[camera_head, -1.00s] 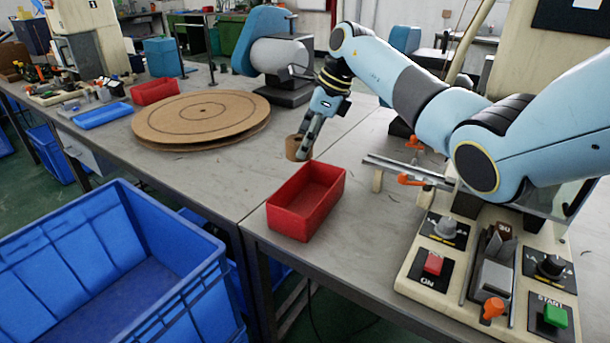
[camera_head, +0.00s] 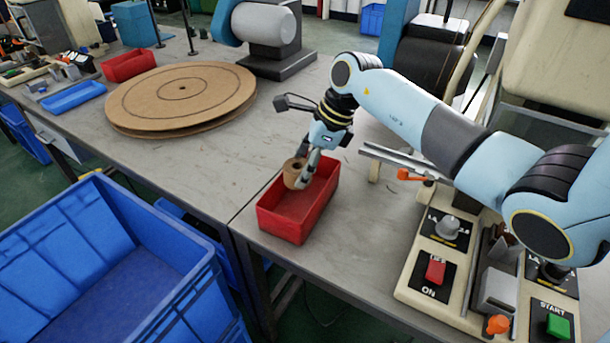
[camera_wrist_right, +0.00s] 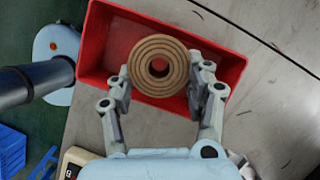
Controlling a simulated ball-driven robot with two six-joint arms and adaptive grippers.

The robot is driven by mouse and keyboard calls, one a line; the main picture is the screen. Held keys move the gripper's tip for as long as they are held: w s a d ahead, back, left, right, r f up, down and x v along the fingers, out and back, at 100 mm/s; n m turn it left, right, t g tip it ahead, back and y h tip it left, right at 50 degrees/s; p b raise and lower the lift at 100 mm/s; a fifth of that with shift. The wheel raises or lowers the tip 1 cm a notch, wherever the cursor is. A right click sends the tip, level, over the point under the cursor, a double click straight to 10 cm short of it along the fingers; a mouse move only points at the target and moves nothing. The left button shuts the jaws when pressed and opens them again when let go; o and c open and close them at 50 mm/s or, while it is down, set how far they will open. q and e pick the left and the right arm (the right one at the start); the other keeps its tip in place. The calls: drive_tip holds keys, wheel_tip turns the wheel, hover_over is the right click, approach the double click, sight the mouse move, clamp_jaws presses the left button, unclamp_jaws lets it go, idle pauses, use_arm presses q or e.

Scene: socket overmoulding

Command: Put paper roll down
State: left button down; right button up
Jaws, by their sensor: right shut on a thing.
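The paper roll (camera_head: 292,172) is a small brown ring with a hole through it. My right gripper (camera_head: 305,177) is shut on it and holds it over the red bin (camera_head: 283,222) on the table. In the right wrist view the roll (camera_wrist_right: 158,50) sits between the two fingers of the gripper (camera_wrist_right: 160,88), with the red bin (camera_wrist_right: 104,40) behind it. The roll appears to be at or above the rim; its exact height is unclear. My left gripper is not in view.
A large brown disc (camera_head: 182,98) lies on the table at left. A control panel with a green START button (camera_head: 558,327) stands at right, beside a metal rail with an orange knob (camera_head: 404,174). A big blue crate (camera_head: 100,240) stands below the table's front edge.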

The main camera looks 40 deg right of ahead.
drive_tip(key=shift+s+f, duration=0.15)
drive_tip(key=shift+f, duration=0.25)
wheel_tip(320, 180, down, 3)
drive_tip(key=shift+f, duration=0.15)
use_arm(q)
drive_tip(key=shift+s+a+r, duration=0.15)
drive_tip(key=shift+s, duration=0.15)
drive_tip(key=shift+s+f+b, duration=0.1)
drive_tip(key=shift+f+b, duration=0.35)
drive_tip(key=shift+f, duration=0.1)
use_arm(e)
drive_tip(key=shift+f, duration=0.55)
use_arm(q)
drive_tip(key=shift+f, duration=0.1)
use_arm(e)
drive_tip(key=shift+f, duration=0.1)
drive_tip(key=o, duration=1.2)
drive_tip(key=shift+c, duration=0.2)
